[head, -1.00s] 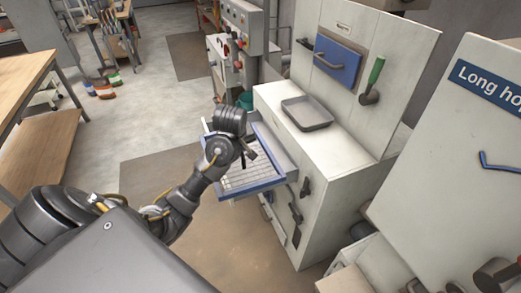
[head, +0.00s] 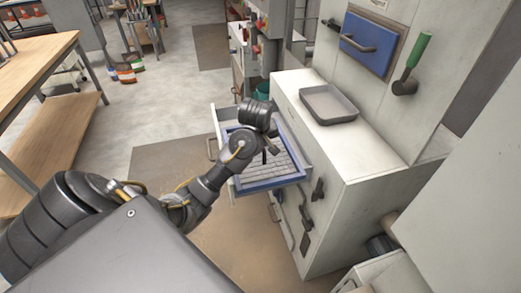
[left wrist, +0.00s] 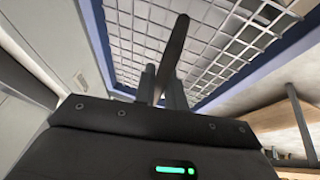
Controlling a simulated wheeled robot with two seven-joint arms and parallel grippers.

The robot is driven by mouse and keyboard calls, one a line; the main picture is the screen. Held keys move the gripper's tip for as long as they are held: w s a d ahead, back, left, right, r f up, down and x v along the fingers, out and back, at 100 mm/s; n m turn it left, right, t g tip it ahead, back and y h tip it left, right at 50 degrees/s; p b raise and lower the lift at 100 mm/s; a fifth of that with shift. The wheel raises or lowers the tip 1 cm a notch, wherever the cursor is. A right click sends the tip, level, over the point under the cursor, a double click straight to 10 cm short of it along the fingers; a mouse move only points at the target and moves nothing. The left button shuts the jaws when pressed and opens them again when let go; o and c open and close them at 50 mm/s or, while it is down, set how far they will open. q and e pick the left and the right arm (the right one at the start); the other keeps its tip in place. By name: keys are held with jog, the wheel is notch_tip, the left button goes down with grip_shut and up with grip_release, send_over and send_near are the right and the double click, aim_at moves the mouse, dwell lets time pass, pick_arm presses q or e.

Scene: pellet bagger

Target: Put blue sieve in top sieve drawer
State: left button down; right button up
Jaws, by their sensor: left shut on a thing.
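The blue sieve (head: 275,183) has a blue frame and a pale wire mesh. It lies over or in the open top sieve drawer (head: 222,116), which is pulled out of the pale cabinet; I cannot tell whether it rests on the drawer floor. My left gripper (head: 267,150) is above the sieve, its fingers partly hidden by the wrist. In the left wrist view, the left gripper (left wrist: 163,85) is shut on the sieve's dark upright handle (left wrist: 173,48), with the mesh (left wrist: 225,40) and blue frame beyond. My right gripper is not in view.
A grey tray (head: 330,104) sits on the cabinet top (head: 300,85). A blue panel with a handle (head: 368,42) and a green-handled tool (head: 411,65) are on the upright wall behind. Black handles (head: 317,190) stick out from the cabinet's front. A wooden bench (head: 40,70) stands at the left.

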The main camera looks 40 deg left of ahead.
pick_arm(q)
jog(key=shift+w+a, duration=0.15)
jog(key=shift+a, duration=0.05)
jog(key=w+a+f, duration=0.2)
jog(key=w+a, duration=0.1)
jog(key=w+a+f, duration=0.1)
jog(key=w+a, duration=0.1)
jog(key=shift+a+f+p, duration=0.1)
jog(key=shift+p, duration=0.2)
jog(key=shift+w+a+f, duration=0.7)
jog(key=shift+a+f, duration=0.05)
jog(key=shift+f, duration=0.35)
jog(key=shift+w+a+f, duration=0.7)
jog(key=shift+a+f, duration=0.1)
jog(key=shift+f, duration=0.3)
jog(key=shift+w+a+f, duration=0.7)
jog(key=shift+a+f, duration=0.05)
jog(key=shift+f, duration=0.35)
notch_tip(320, 180, down, 2)
jog(key=shift+f, duration=0.5)
jog(key=c, duration=1.5)
grip_release()
jog(key=shift+f, duration=0.15)
jog(key=shift+o, duration=0.2)
